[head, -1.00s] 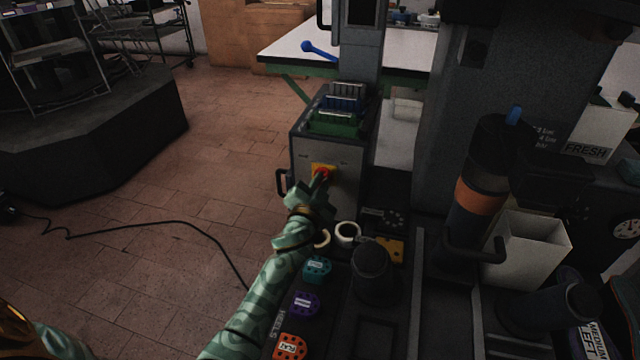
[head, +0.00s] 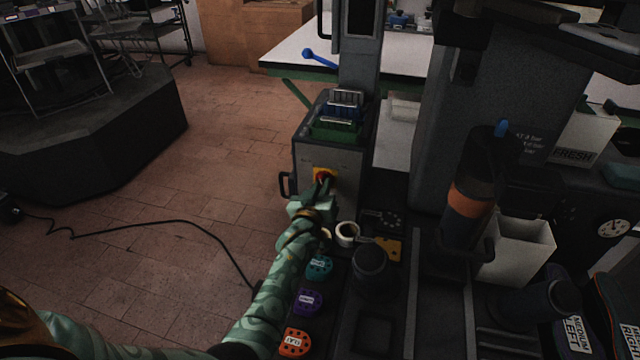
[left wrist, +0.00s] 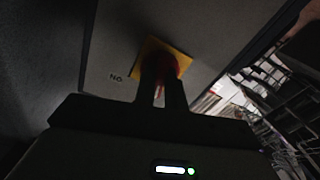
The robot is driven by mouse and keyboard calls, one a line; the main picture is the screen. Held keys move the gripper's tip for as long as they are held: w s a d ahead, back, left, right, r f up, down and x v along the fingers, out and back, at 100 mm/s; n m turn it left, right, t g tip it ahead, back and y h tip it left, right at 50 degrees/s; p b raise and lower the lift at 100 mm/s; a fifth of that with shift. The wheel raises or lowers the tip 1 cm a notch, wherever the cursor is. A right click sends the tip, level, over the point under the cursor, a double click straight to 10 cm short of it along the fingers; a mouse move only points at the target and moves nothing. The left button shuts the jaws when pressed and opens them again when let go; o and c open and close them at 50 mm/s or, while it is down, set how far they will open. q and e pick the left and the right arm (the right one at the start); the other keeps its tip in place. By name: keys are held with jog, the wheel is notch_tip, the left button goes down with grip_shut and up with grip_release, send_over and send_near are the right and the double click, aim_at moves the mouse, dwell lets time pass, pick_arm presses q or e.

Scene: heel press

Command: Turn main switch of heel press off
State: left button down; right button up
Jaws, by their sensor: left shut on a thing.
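The main switch is a red knob (head: 321,174) on a yellow plate (head: 331,170), on the front of a grey cabinet (head: 345,158). My left gripper (head: 325,184) reaches up to it from below and is shut on the red knob. In the left wrist view both dark fingers of the left gripper (left wrist: 161,84) lie over the knob (left wrist: 166,64), against the yellow plate (left wrist: 150,50). The fingers hide much of the knob, so its exact turn angle is hard to tell. A marking beside the plate is partly readable. My right gripper is not in view.
A dark bench below holds a white roll (head: 347,234), a yellow piece (head: 393,248), and teal (head: 319,267), purple (head: 308,301) and orange (head: 295,341) heel pieces. A black handle (head: 284,186) juts from the cabinet's left side. A black cylinder (head: 370,262) stands nearby. Open floor lies left.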

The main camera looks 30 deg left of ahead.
pick_arm(q)
jog(key=shift+s+f+n+p, duration=0.15)
jog(key=shift+n+p, duration=1.05)
jog(key=shift+n, duration=1.7)
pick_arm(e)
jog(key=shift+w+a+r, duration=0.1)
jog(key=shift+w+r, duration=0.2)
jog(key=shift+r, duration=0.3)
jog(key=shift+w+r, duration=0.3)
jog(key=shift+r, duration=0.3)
pick_arm(q)
jog(key=shift+n, duration=0.3)
jog(key=c, duration=1.5)
grip_release()
jog(key=shift+o, duration=0.2)
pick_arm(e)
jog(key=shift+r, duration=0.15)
